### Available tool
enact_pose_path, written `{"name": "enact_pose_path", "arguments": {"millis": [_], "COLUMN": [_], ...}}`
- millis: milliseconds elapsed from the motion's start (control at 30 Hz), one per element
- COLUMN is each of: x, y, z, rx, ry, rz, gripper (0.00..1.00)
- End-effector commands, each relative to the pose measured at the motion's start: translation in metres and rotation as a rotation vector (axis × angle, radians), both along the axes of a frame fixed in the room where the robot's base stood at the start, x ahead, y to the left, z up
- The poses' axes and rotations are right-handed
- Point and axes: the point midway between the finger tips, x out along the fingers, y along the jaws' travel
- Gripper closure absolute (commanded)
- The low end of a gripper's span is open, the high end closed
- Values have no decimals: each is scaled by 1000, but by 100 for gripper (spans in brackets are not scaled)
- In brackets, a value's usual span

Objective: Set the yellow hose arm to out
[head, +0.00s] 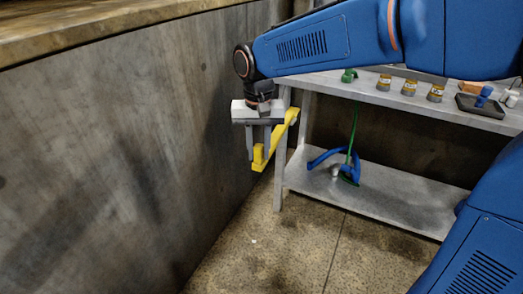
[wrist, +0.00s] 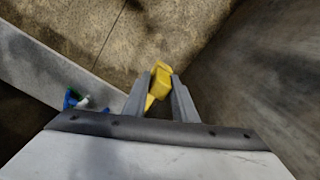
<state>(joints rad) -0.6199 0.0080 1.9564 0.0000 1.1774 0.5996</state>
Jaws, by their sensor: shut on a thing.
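The yellow hose arm (head: 285,128) is a bar beside the grey wall, in front of the shelf's near leg. It slants from upper right to lower left, with a thicker yellow block at its lower end. My gripper (head: 258,156) points down with its two grey fingers at the lower part of the arm. In the wrist view the yellow arm (wrist: 160,78) sits between the fingertips of my gripper (wrist: 161,88), which is shut on it. The rest of the yellow arm is hidden behind my gripper in the wrist view.
A metal shelf unit (head: 400,209) stands to the right, with several small jars and a dark tray (head: 485,107) on top. A blue and green item (head: 348,168) lies on its lower board. The grey wall (head: 110,150) rises close on the left. The concrete floor in front is clear.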

Motion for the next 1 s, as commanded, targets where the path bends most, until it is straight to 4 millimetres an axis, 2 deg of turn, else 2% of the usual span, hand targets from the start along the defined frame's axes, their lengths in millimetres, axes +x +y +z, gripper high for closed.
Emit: {"name": "enact_pose_path", "arguments": {"millis": [167, 200, 233, 533, 667, 767, 1000], "x": [0, 0, 0, 0, 0, 0, 1], "y": [0, 0, 0, 0, 0, 0, 0], "z": [0, 0, 0, 0, 7, 19, 66], "rx": [1, 1, 1, 0, 1, 1, 2], "ry": [-1, -1, -1, -1, -2, -2, -3], "rz": [2, 2, 2, 1, 1, 1, 1], "gripper": [100, 70, 63, 62, 62, 62, 62]}}
